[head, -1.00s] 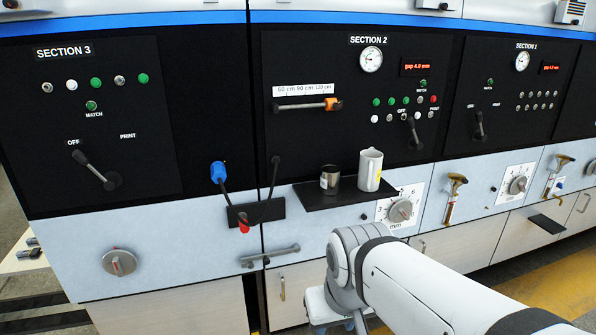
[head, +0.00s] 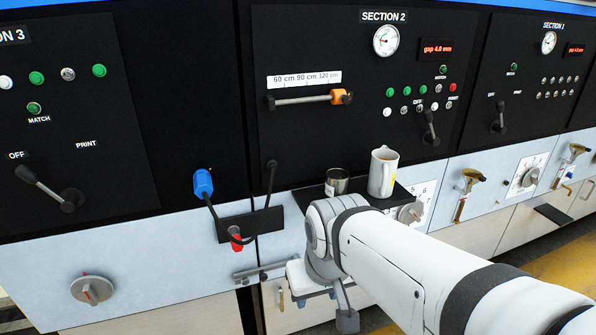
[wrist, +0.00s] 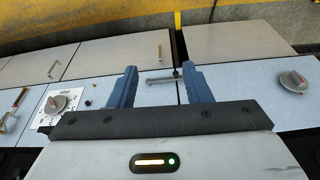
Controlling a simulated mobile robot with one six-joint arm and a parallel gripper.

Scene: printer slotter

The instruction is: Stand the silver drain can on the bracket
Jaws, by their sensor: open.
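The silver drain can (head: 337,183) is a small metal cup. It stands upright on a black shelf (head: 300,196) below the Section 2 panel, left of a white jug (head: 383,172). My forearm hides part of the shelf. Which part is the bracket I cannot tell for sure; a small black ledge (head: 553,214) juts out under Section 1. My gripper (wrist: 160,85) is open and empty, its two blue fingers apart in the wrist view. A metal bar (wrist: 163,78) on the pale panel shows behind the gap. The can is not in the wrist view.
A dial knob (head: 410,212) is right of the shelf. Brass-coloured levers (head: 466,187) stick out further right. Yellow floor marking (head: 560,260) shows at lower right.

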